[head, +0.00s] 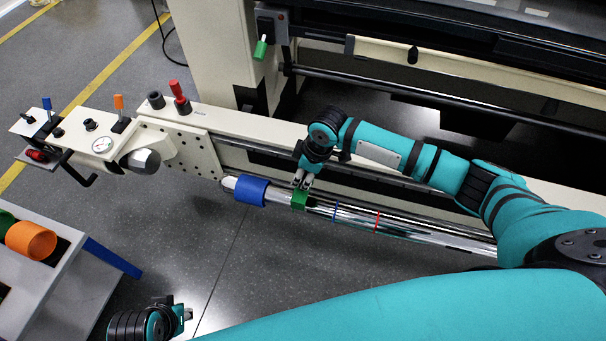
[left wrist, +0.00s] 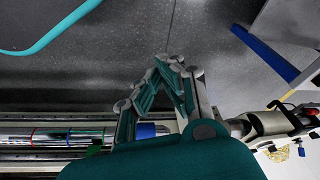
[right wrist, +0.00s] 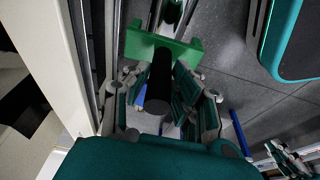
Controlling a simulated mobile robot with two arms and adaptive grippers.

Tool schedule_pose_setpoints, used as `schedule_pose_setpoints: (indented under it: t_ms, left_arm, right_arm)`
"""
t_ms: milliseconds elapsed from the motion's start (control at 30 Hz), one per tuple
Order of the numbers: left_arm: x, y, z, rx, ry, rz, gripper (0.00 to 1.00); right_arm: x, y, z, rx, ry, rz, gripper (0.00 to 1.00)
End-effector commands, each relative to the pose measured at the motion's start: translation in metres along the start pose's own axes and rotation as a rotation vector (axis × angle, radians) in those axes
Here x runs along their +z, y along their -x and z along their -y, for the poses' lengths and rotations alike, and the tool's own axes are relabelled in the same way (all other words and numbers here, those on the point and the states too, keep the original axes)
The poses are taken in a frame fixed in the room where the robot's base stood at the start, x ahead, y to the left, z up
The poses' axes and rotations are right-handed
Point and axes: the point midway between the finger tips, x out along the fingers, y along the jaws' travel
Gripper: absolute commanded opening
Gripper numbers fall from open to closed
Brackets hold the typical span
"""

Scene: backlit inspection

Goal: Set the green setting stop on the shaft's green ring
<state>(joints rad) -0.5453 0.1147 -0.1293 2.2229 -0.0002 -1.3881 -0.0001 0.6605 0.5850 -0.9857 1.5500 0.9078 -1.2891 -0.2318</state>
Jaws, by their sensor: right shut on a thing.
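The green setting stop (head: 299,200) is at the shaft (head: 350,217), just right of the blue sleeve (head: 251,190). My right gripper (head: 303,182) is above it, shut on its black handle (right wrist: 158,85). In the right wrist view the stop (right wrist: 165,47) spans the line of the shaft. I cannot tell whether it touches the shaft.
A pale machine rail (head: 255,125) runs behind the shaft. A panel with knobs and a gauge (head: 102,145) is at the left end. A grey cart (head: 60,285) at lower left holds an orange sleeve (head: 30,240) and a green one. The floor in front of the shaft is clear.

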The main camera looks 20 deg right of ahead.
Motion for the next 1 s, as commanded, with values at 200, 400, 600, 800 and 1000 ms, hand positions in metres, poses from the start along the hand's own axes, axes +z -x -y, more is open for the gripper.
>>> schedule_pose_setpoints:
  t_ms: [200, 400, 600, 800, 1000]
  left_arm:
    - [0.003, -0.008, -0.001, 0.001, -0.001, 0.008, 0.0]
    - [0.0, -0.013, -0.001, 0.002, -0.003, 0.005, 0.0]
    - [-0.002, -0.018, -0.002, 0.003, -0.003, 0.0, 0.0]
    - [0.002, -0.024, -0.002, 0.004, -0.004, 0.008, 0.0]
    - [0.005, -0.03, -0.002, 0.004, -0.004, 0.014, 0.0]
  right_arm:
    - [0.0, 0.001, 0.0, 0.001, -0.001, -0.001, 0.0]
    - [0.0, 0.001, 0.0, 0.002, -0.002, -0.001, 0.0]
    - [0.0, 0.001, 0.0, 0.003, -0.003, -0.001, 0.0]
    - [0.0, 0.001, 0.0, 0.004, -0.004, -0.001, 0.0]
    - [0.0, 0.001, 0.0, 0.005, -0.005, -0.001, 0.0]
